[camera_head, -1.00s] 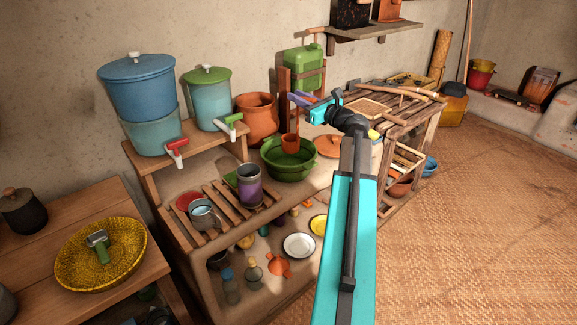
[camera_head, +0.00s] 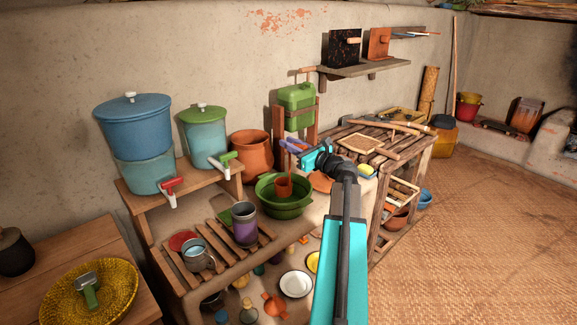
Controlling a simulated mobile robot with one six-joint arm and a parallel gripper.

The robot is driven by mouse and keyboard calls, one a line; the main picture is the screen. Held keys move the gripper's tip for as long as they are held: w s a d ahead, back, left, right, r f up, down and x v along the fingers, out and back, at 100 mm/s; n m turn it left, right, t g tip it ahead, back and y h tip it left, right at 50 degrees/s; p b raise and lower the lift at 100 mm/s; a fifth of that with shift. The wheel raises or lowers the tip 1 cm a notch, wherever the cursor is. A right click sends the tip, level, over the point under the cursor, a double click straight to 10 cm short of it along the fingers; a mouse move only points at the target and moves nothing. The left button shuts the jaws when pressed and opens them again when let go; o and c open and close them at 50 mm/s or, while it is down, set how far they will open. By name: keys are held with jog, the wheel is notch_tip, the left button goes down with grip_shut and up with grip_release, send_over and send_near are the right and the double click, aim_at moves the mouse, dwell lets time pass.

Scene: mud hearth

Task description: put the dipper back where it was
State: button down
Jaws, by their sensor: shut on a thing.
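The dipper (camera_head: 284,188) is an orange-brown cup with a thin upright handle. It hangs upright from my gripper (camera_head: 291,146), whose purple jaws are shut on the upper handle. The cup appears at the mouth of a wide green basin (camera_head: 296,211), overlapping its inside in the picture. I cannot tell whether it touches the basin or anything in it. My turquoise wrist lies right of and above the basin.
A clay pot (camera_head: 251,155) stands behind and left of the basin, and a green jerrycan (camera_head: 297,107) behind it. A purple-grey tumbler (camera_head: 244,225) and a metal mug (camera_head: 197,254) stand on the slatted rack at left. A slatted table (camera_head: 352,132) stands at right.

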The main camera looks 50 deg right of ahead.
jog(key=shift+f, duration=1.3)
jog(key=shift+f, duration=1.9)
jog(key=c, duration=1.6)
grip_release()
jog(key=s, duration=0.4)
jog(key=s+b, duration=0.1)
jog(key=s, duration=0.7)
jog(key=shift+a+f, duration=0.15)
jog(key=shift+a, duration=0.2)
